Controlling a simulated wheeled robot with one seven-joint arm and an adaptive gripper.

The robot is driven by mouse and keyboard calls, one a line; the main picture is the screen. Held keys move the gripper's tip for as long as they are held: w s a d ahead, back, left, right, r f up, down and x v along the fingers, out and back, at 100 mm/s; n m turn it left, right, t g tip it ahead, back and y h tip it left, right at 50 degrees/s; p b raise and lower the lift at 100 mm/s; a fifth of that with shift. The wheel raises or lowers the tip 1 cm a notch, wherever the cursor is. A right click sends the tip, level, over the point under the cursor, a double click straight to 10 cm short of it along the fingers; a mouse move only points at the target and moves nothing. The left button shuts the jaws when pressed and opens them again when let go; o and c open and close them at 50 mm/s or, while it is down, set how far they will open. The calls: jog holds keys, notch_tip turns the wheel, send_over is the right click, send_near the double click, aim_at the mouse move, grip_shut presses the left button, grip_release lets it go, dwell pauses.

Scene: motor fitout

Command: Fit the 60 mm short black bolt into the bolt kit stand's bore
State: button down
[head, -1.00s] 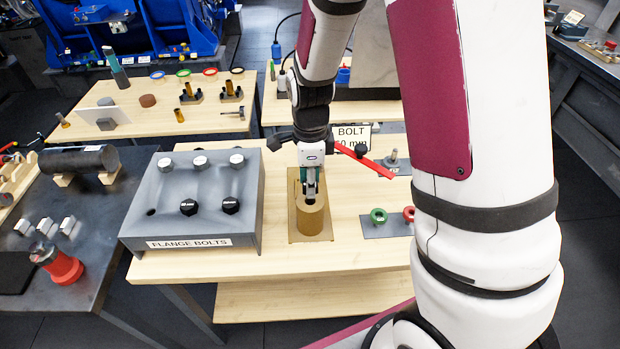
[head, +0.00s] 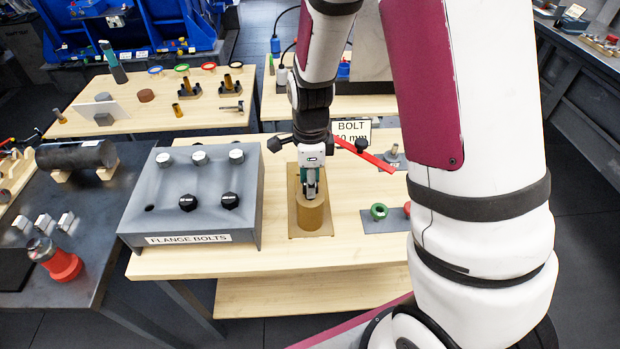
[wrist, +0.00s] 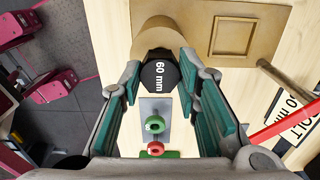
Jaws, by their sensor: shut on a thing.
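The black bolt (wrist: 160,77) shows its hexagonal head marked "60 mm" in the wrist view. My gripper (wrist: 160,72) is shut on that head, one finger on each side. The bolt kit stand is a tan cylinder (head: 312,222) on a flat tan base plate (head: 301,237). In the head view my gripper (head: 311,195) is right over the cylinder's top, fingers pointing down. The bolt's shank and the bore are hidden, so I cannot tell how deep the bolt sits. In the wrist view the stand (wrist: 160,36) shows just beyond the bolt head.
The grey flange bolts block (head: 187,220), with several bolts in it, stands left of the stand. A small plate with a green ring (head: 379,211) lies to the right. A red pointer (head: 368,157) and a "BOLT" sign (head: 351,130) are behind. Bare wood lies in front.

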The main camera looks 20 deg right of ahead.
jog(key=shift+f+b, duration=0.3)
jog(key=shift+f, duration=0.8)
dwell(0.5)
jog(key=c, duration=1.1)
grip_release()
jog(key=shift+r, duration=0.1)
notch_tip(320, 180, up, 12)
jog(key=shift+f, duration=0.1)
